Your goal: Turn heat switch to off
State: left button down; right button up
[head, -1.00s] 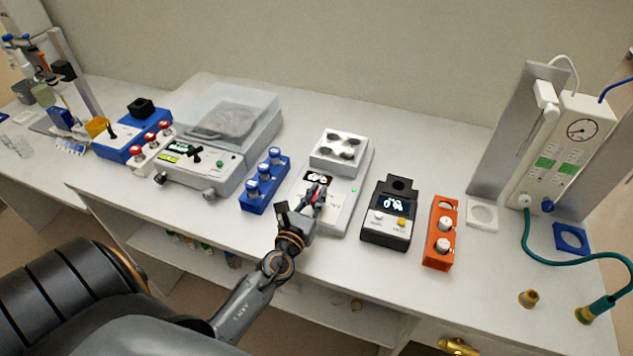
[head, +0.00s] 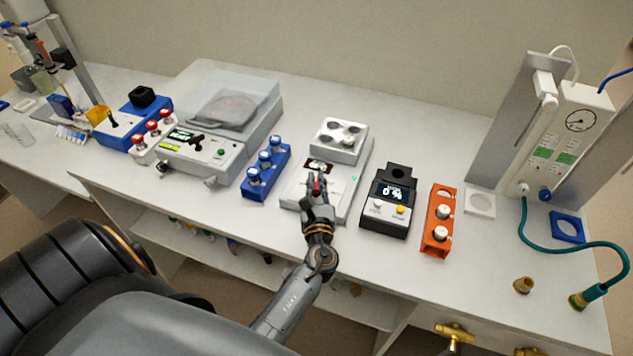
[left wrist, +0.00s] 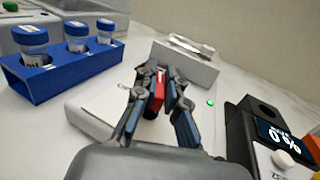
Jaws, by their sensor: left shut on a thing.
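In the left wrist view, the red switch (left wrist: 159,88) shows between the fingers (left wrist: 158,100). The switch's base and labels are hidden, so its position cannot be read. My right gripper is not in view.
A blue vial rack (head: 265,170) stands close left of the unit. A black meter (head: 388,205) and an orange rack (head: 438,230) stand to the right. A centrifuge-like box (head: 220,110) is farther left. The bench front edge is beneath my arm.

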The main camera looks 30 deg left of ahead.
pick_arm(q)
jog(key=c, duration=1.4)
grip_release()
jog(key=v, duration=1.2)
jog(key=shift+a, duration=0.1)
